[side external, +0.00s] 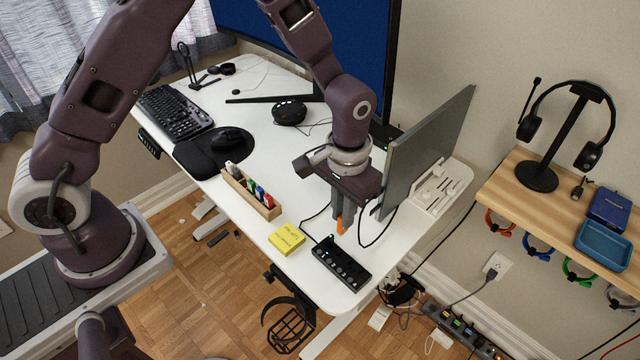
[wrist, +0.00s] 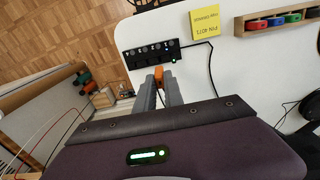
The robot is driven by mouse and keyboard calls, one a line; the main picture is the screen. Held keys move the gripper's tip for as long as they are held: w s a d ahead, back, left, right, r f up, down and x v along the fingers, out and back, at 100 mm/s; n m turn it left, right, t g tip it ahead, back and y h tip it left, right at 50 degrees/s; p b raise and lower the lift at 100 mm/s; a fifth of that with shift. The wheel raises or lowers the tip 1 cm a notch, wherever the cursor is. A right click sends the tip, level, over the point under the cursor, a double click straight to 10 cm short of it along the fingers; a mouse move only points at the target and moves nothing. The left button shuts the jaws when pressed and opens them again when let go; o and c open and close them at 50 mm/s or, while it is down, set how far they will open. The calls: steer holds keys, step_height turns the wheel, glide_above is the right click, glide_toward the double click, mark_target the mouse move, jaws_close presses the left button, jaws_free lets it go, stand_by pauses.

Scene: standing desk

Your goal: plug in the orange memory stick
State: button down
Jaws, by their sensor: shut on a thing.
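The orange memory stick (side external: 340,226) is between the fingertips of my gripper (side external: 343,212), which is shut on it. In the wrist view the stick (wrist: 159,76) shows between the grey fingers (wrist: 160,88). A black hub (side external: 340,263) with a row of ports lies near the desk's front corner; it also shows in the wrist view (wrist: 150,54). The stick's plug end is hard to make out.
A wooden holder (side external: 250,193) with coloured sticks and a yellow note (side external: 287,238) lie left of the hub. A black cable (wrist: 213,70) runs from the hub.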

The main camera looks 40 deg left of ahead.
mark_target(342, 231)
stand_by(0.3)
steer(key=shift+f, duration=2.9)
steer(key=shift+f, duration=1.15)
steer(key=c, duration=1.4)
jaws_free()
steer(key=shift+o, duration=0.2)
step_height(342, 231, up, 7)
steer(key=shift+r, duration=0.1)
